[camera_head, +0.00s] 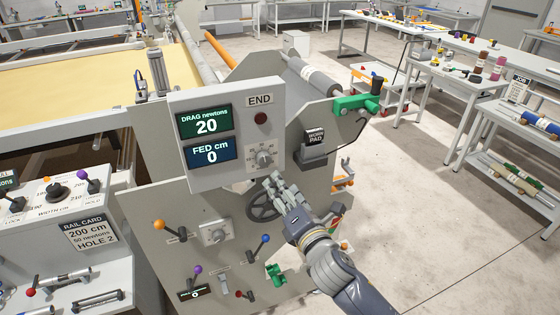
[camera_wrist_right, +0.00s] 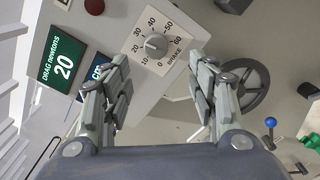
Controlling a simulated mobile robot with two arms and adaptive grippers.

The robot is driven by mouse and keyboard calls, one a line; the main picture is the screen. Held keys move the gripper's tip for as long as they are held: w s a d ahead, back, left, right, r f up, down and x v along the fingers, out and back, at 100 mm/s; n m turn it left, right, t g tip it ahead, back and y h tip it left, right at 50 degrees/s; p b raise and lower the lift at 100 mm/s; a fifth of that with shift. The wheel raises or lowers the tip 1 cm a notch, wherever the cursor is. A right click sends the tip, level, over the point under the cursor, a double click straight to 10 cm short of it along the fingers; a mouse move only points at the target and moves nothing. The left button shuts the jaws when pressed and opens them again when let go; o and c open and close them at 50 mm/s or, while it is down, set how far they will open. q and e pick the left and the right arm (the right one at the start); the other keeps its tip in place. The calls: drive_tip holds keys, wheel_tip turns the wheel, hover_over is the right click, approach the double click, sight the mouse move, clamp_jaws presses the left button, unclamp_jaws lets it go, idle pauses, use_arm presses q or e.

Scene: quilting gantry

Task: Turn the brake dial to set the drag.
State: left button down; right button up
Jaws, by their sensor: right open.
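The brake dial (camera_head: 264,156) is a small grey knob on a white scale plate, on the grey end panel under the END sign. In the right wrist view the brake dial (camera_wrist_right: 155,45) shows numbers from 0 to 60; I cannot tell exactly where its pointer stands. The display (camera_head: 206,122) reads DRAG newtons 20, and the display below it reads FED cm 0. My right gripper (camera_head: 275,188) is just below the dial, in front of a dark handwheel. In its wrist view the gripper (camera_wrist_right: 158,68) is open and empty, with the dial ahead between its fingers, apart from them.
The dark handwheel (camera_head: 264,205) is close behind the gripper. A red button (camera_head: 260,118) sits above the dial. Several levers with coloured knobs are on the lower panel. A rail card (camera_head: 88,230) reads 200 cm, 50 newtons, HOLE 2.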

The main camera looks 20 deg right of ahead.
sight(266, 161)
drive_tip(key=w+p, duration=0.1)
drive_tip(key=w, duration=0.6)
drive_tip(key=w+p, duration=0.1)
drive_tip(key=w, duration=0.2)
drive_tip(key=shift+w+a+r+p, duration=0.2)
drive_tip(key=shift+w+r+p, duration=0.1)
drive_tip(key=shift+w, duration=0.1)
drive_tip(key=c, duration=1.1)
